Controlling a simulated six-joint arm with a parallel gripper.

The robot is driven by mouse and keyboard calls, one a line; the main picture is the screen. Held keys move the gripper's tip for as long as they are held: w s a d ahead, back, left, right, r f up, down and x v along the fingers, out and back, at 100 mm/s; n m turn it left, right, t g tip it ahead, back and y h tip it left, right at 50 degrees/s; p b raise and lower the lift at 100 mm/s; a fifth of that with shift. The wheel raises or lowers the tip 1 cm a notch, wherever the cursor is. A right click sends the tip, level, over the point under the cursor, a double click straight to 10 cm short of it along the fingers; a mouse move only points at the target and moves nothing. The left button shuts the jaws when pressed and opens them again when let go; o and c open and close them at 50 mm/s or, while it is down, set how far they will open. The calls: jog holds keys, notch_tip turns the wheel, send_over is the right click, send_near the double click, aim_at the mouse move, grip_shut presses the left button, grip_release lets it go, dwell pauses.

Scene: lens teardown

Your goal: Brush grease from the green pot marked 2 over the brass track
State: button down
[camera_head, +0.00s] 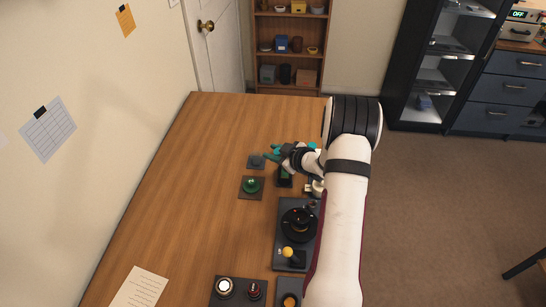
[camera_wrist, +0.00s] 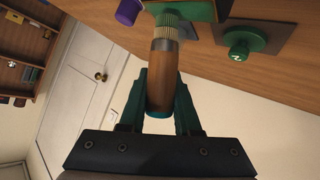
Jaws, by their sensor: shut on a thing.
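My gripper (camera_wrist: 160,88) is shut on a brush (camera_wrist: 161,70) with a brown handle and pale bristles. The bristles point away from the wrist, in front of a green block (camera_wrist: 200,10); I cannot tell whether they touch it. The green pot marked 2 (camera_wrist: 238,50) has a round knob on top and stands beside the brush tip. In the head view the green pot (camera_head: 250,184) sits below and left of my gripper (camera_head: 274,152). A black ring-shaped unit (camera_head: 299,224) stands nearer the front; I cannot make out the brass track on it for certain.
A yellow knob (camera_head: 288,252) rises from the dark base. A paper sheet (camera_head: 140,288) lies at front left.

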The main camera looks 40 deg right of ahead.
notch_tip(320, 180, up, 8)
jog(key=shift+f, duration=0.15)
dwell(0.4)
dwell(0.4)
